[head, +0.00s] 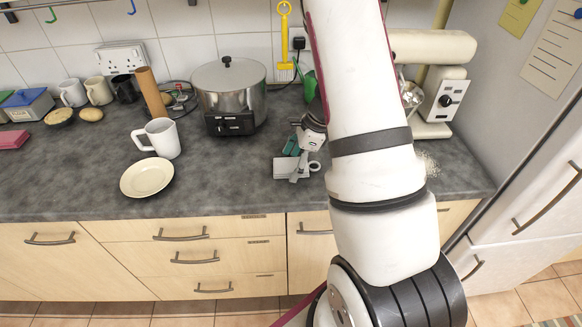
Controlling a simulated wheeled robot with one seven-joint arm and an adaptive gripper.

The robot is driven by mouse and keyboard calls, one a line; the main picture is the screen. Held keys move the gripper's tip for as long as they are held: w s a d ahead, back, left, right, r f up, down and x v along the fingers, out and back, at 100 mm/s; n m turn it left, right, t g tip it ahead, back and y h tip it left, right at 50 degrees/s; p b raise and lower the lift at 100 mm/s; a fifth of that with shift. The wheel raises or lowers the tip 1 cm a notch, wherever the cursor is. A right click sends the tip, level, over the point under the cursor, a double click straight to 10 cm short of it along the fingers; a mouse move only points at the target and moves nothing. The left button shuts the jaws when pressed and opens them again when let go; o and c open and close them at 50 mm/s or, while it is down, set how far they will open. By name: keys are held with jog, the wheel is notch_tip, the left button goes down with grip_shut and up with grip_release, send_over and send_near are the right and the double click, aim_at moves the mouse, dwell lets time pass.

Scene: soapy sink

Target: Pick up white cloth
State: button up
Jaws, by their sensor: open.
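A small pale, folded-looking item that may be the white cloth (284,168) lies on the dark worktop, right of the saucer and near the front edge. My gripper (297,174) points down over it from my arm, with its fingers open. The fingers overlap the pale item in this view. I cannot tell whether they touch it. My gripper and wrist hide part of it.
A white mug (162,137) and a cream saucer (147,177) stand to the left. A steel pot (231,85) stands behind. A cream stand mixer (437,88) is at the right. The worktop (235,180) is clear between saucer and gripper.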

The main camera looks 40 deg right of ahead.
aim_at(286, 165)
jog(key=shift+f, duration=0.1)
jog(key=c, duration=1.1)
jog(key=shift+s, duration=0.15)
jog(key=shift+c, duration=0.2)
jog(key=shift+a+f, duration=0.1)
jog(key=shift+s, duration=0.1)
jog(key=shift+r, duration=0.35)
jog(key=r, duration=0.3)
jog(key=shift+w+r, duration=0.15)
jog(key=shift+w, duration=0.1)
jog(key=s+a+r, duration=0.1)
jog(key=s, duration=0.6)
jog(key=s+a+b, duration=0.1)
jog(key=s+a, duration=0.1)
jog(key=s, duration=0.6)
jog(key=shift+s+a+r, duration=0.3)
jog(key=shift+r, duration=0.05)
